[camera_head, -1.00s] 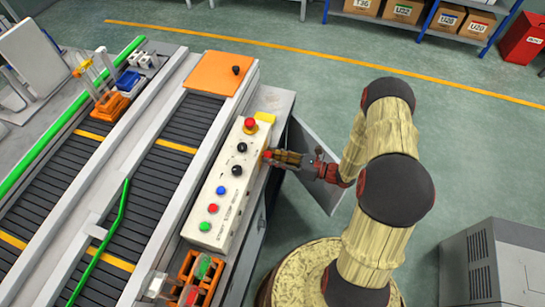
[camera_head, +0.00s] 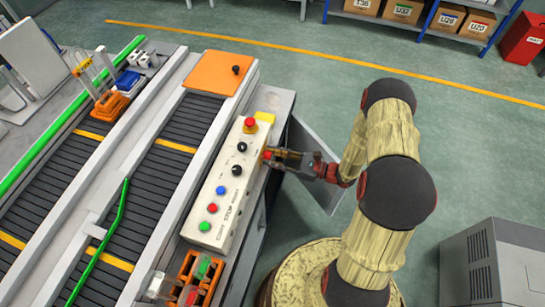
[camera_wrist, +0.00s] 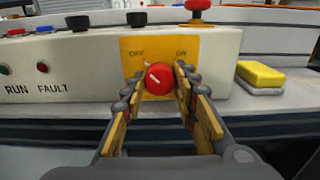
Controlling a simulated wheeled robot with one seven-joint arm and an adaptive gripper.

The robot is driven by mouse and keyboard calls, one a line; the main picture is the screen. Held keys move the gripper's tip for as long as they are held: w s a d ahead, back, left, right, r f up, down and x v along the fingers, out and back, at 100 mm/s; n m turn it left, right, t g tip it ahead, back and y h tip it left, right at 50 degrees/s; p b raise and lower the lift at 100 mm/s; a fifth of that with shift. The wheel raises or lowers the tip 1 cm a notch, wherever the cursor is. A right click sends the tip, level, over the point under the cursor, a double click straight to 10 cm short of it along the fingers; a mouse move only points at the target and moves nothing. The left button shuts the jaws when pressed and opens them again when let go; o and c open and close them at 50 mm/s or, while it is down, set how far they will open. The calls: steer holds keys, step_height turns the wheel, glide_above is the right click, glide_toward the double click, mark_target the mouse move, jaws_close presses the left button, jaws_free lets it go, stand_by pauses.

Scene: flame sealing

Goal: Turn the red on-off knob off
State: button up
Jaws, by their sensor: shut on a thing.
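The red on-off knob (camera_wrist: 159,78) sits on a yellow plate (camera_wrist: 135,46) on the side face of the white control box. OFF is printed at the upper left of the plate and ON at the upper right. A pale mark on the knob's face seems to slant to the upper left, towards OFF. My gripper (camera_wrist: 160,86) has one finger on each side of the knob and is shut on it. In the head view my gripper (camera_head: 272,156) meets the right side of the control box (camera_head: 228,185), and its fingers mostly hide the knob.
A red emergency button (camera_head: 250,124), black knobs (camera_head: 237,170) and coloured buttons stand on the box top. A yellow block (camera_wrist: 260,75) lies right of the box in the wrist view. An open grey cabinet door (camera_head: 318,165) is below my gripper. The conveyor (camera_head: 185,130) runs left of the box.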

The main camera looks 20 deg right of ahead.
steer(key=shift+f, duration=0.1)
steer(key=o, duration=0.9)
steer(key=shift+d, duration=0.1)
steer(key=v, duration=1.2)
